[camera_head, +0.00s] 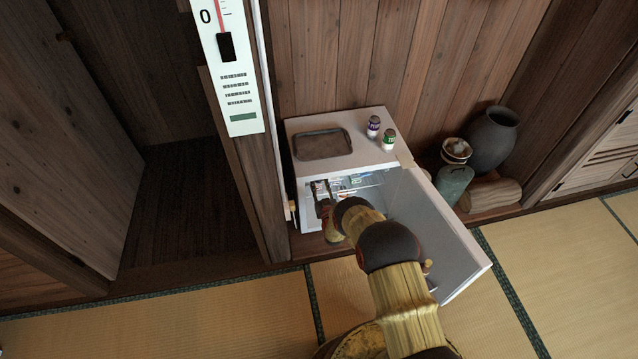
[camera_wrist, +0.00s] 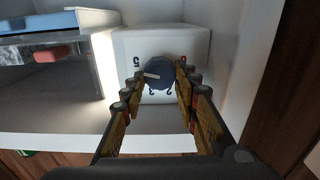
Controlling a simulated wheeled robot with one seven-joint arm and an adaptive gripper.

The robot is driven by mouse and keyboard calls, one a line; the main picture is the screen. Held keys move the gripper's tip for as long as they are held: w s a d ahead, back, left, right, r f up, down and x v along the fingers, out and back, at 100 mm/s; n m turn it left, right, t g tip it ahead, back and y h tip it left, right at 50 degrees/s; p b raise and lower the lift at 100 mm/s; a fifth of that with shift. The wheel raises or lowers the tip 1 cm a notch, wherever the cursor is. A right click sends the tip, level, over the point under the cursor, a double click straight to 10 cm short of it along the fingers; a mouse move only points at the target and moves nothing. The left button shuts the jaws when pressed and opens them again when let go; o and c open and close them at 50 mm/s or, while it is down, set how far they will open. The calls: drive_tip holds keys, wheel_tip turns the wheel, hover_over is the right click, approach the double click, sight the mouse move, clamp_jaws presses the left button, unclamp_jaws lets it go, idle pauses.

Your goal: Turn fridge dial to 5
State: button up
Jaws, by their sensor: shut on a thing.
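The fridge (camera_head: 440,225) is a small white box with its door open to the right. In the wrist view the dial (camera_wrist: 172,72) is a dark blue round knob on a white housing (camera_wrist: 190,42). A pale pointer mark on the knob lies toward the left, somewhat below the printed 5. Another numeral is partly covered below the knob, and a reddish mark shows at its right. My gripper (camera_wrist: 160,72) is shut on the dial, with one finger on each side. In the head view my gripper (camera_head: 324,208) reaches inside the fridge, and the dial cannot be made out.
A tray (camera_head: 322,157) and two small jars (camera_head: 373,127) (camera_head: 389,139) stand on the fridge top. A wooden post is close on the left. Vases (camera_head: 492,138) stand right of the fridge. A shelf (camera_wrist: 50,80) with items is left of the dial. Tatami in front is clear.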

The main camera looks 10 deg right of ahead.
drive_tip(key=shift+d+m, duration=0.1)
drive_tip(key=shift+m, duration=0.7)
drive_tip(key=o, duration=1)
drive_tip(key=shift+f, duration=0.1)
drive_tip(key=shift+o, duration=0.8)
drive_tip(key=s, duration=1.2)
